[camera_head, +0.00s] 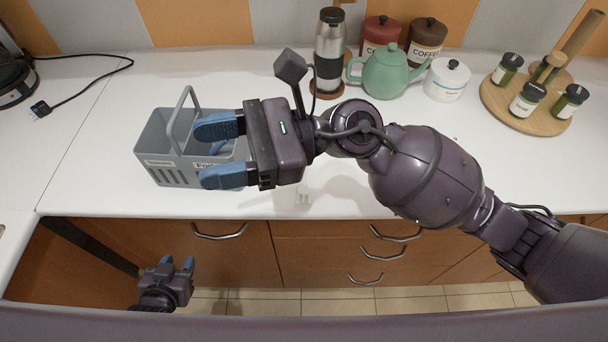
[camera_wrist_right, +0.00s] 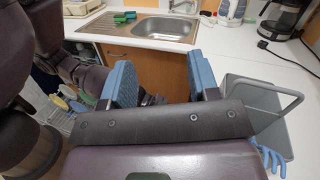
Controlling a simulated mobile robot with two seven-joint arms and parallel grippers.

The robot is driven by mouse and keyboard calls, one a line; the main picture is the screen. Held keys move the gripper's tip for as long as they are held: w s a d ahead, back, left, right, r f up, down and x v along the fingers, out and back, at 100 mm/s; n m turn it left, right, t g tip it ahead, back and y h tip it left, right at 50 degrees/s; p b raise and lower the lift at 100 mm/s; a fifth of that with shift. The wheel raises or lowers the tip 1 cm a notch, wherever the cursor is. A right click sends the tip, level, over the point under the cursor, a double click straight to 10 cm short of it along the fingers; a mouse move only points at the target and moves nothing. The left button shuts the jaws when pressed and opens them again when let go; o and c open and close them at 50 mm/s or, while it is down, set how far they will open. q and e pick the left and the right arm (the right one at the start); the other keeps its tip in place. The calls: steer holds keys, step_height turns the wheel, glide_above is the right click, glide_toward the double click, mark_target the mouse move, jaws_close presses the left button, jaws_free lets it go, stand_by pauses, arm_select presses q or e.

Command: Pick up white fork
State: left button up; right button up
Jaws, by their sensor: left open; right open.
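A small white piece that looks like the white fork (camera_head: 303,196) lies on the white counter near its front edge, below my right wrist. Its tines seem to show; the rest is hard to make out against the counter. My right gripper (camera_head: 213,152) is open and empty, pointing left over the grey cutlery caddy, well left of the fork. Its two blue fingers also show in the right wrist view (camera_wrist_right: 160,82). My left gripper (camera_head: 178,263) is open and empty, low in front of the drawers, below counter height. The fork is not visible in the wrist view.
The grey caddy (camera_head: 158,135) with a tall handle stands beneath my right fingers, with something blue in it. Behind are a steel flask (camera_head: 329,50), a green teapot (camera_head: 385,72), canisters and a round wooden jar tray (camera_head: 500,105). A sink (camera_wrist_right: 165,27) shows in the wrist view.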

step_height(320, 180, down, 5)
steer(key=n+h, duration=0.5)
steer(key=h, duration=0.1)
steer(key=n+t+h, duration=0.6)
steer(key=n+h, duration=0.1)
steer(key=h, duration=0.5)
glide_above(304, 193)
step_height(304, 193, down, 8)
steer(key=f, duration=0.4)
steer(key=shift+w+d+f, duration=0.1)
steer(key=shift+d+f, duration=0.25)
steer(key=shift+a+f+p, duration=0.2)
steer(key=shift+f, duration=1.2)
steer(key=shift+a+f+p, duration=0.2)
steer(key=shift+f, duration=1.15)
steer(key=c, duration=1)
steer(key=shift+r, duration=0.1)
